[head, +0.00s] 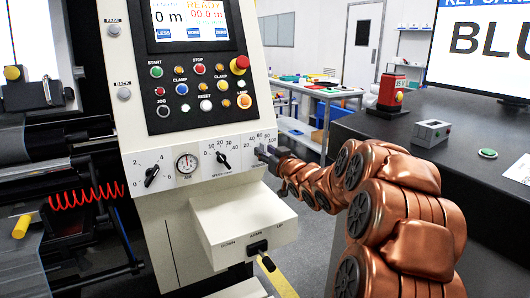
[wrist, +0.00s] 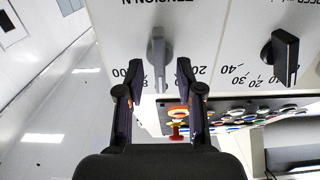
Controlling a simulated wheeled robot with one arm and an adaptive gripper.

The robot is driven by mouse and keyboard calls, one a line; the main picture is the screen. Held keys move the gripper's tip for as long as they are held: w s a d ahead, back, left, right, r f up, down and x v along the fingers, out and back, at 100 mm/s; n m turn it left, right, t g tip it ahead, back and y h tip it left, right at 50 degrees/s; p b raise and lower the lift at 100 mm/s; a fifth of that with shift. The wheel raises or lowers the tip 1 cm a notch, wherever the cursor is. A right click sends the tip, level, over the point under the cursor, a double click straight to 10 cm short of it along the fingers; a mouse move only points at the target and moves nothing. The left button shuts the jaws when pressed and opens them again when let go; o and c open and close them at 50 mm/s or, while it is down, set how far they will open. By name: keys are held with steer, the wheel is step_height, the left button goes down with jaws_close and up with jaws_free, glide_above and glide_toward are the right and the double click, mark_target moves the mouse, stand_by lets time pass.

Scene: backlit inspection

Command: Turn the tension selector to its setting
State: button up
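The tension selector is a grey bar-shaped knob (wrist: 158,50) on the white panel, under upside-down "TENSION N" lettering in the wrist view. Its bar stands nearly vertical in that picture, with its lower end near the 80 side of the scale; part of the scale is hidden. My gripper (wrist: 160,73) is open, one dark fingertip on each side of the knob, with gaps visible at both sides. In the head view my gripper (head: 268,156) is at the panel's right edge and hides the knob.
A black speed knob (wrist: 284,56) sits beside the selector. A lever box (head: 245,225) juts out below. A dark bench (head: 445,165) stands right.

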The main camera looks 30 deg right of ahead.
steer(key=shift+w, duration=0.3)
jaws_close()
stand_by(0.3)
